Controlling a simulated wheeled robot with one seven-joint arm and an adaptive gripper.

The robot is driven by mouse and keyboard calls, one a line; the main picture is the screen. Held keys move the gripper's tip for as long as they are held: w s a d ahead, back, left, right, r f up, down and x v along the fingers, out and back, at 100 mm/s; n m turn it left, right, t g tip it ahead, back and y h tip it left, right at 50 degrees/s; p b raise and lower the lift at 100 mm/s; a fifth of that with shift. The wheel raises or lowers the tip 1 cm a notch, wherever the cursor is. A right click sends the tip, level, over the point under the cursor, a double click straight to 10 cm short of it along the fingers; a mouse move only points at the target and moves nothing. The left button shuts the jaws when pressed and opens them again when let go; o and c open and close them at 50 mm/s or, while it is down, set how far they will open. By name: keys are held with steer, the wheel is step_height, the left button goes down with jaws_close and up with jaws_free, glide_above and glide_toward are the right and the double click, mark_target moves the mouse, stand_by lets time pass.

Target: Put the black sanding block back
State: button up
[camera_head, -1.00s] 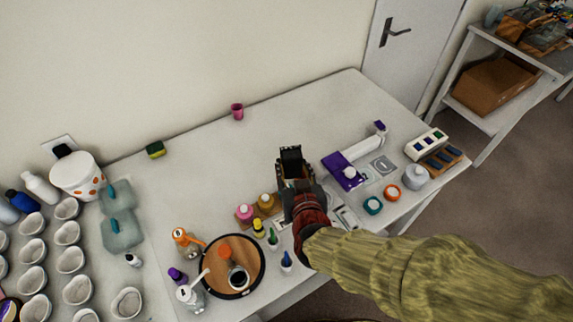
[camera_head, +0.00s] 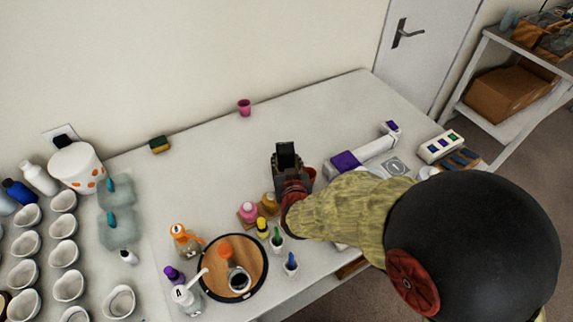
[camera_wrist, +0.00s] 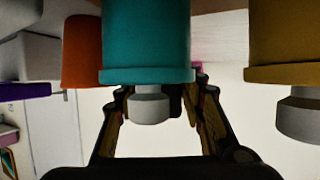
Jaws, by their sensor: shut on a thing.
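My gripper (camera_head: 287,160) is above the table, just behind the small pink and amber bottles, and its jaws are shut. A black shape, apparently the black sanding block (camera_head: 286,150), shows at the jaw tips; its outline merges with the dark fingers. In the wrist view a dark piece shows between the fingers, mostly hidden by a teal bottle (camera_wrist: 147,40) with a grey cap close to the camera. An amber bottle (camera_wrist: 280,40) and an orange container (camera_wrist: 82,50) flank it there. Where the held block touches anything is hidden.
The pink bottle (camera_head: 249,210) and a round wooden tray (camera_head: 255,265) stand in front. A purple-and-white device (camera_head: 375,148) is to the right. White cups (camera_head: 68,285) fill the left. A green-yellow sponge (camera_head: 160,145) and pink cup (camera_head: 244,108) stand at the back. The back middle is clear.

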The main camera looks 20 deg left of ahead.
steer(key=shift+f, duration=0.25)
steer(key=o, duration=0.7)
steer(key=shift+f, duration=0.1)
steer(key=o, duration=0.4)
steer(key=shift+o, duration=0.6)
steer(key=shift+r, duration=0.2)
steer(key=shift+s+d+r, duration=0.1)
steer(key=shift+s+r, duration=0.05)
steer(key=shift+s, duration=0.05)
steer(key=p+v, duration=0.3)
steer(key=v, duration=0.8)
steer(key=shift+s+d, duration=0.15)
steer(key=shift+s, duration=0.05)
